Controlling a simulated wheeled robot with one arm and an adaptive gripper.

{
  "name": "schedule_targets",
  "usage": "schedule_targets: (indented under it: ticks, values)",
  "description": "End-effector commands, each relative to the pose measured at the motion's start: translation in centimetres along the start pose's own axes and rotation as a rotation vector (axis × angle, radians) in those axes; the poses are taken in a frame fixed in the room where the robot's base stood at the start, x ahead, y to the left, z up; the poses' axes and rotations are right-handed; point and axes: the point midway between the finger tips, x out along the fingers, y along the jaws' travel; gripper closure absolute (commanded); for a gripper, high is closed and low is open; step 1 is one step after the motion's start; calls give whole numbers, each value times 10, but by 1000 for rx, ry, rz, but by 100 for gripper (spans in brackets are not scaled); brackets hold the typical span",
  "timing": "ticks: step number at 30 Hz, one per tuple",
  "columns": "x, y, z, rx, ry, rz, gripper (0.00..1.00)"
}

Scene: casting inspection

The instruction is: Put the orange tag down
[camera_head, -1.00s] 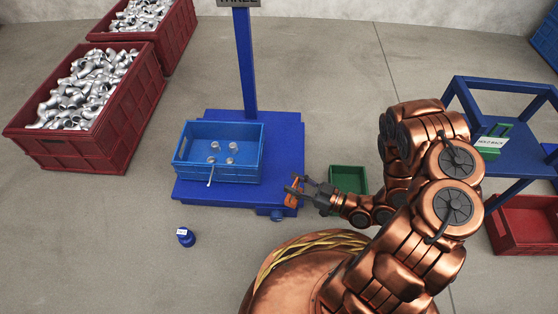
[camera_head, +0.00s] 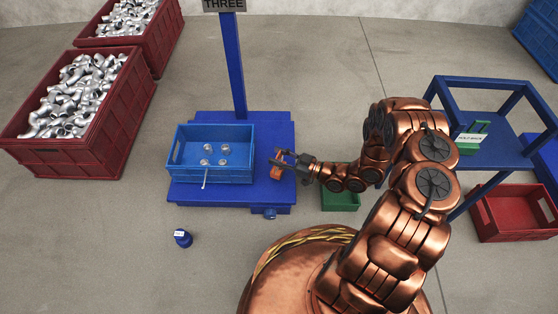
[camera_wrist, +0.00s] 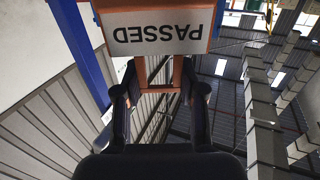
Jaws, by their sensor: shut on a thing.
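The orange tag (camera_head: 278,171) is in my gripper (camera_head: 283,165), above the right part of the blue platform (camera_head: 275,190) in the head view. In the wrist view the tag (camera_wrist: 155,28) shows a white face reading "PASSED" upside down. My gripper's two dark fingers (camera_wrist: 160,92) are closed on the tag's orange lower part. The tag is held to the right of the blue crate (camera_head: 214,178) and apart from it. The crate holds several silvery castings (camera_head: 206,162). How far the tag is above the platform is hard to tell.
A blue post with a "THREE" sign (camera_head: 224,5) rises behind the crate. A green bin (camera_head: 341,202) is partly behind my arm. A small blue labelled object (camera_head: 182,238) stands on the floor. Red crates (camera_head: 70,160) of castings are left; a blue stand (camera_head: 500,150) and red bin (camera_head: 515,213) are right.

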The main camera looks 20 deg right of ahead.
Motion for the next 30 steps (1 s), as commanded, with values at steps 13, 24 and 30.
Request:
schedule_targets:
  ticks: [13,24,30]
  values:
    - [0,0,29,-1,2,1,95]
    - [0,0,31,-1,2,1,45]
    - [0,0,31,-1,2,1,35]
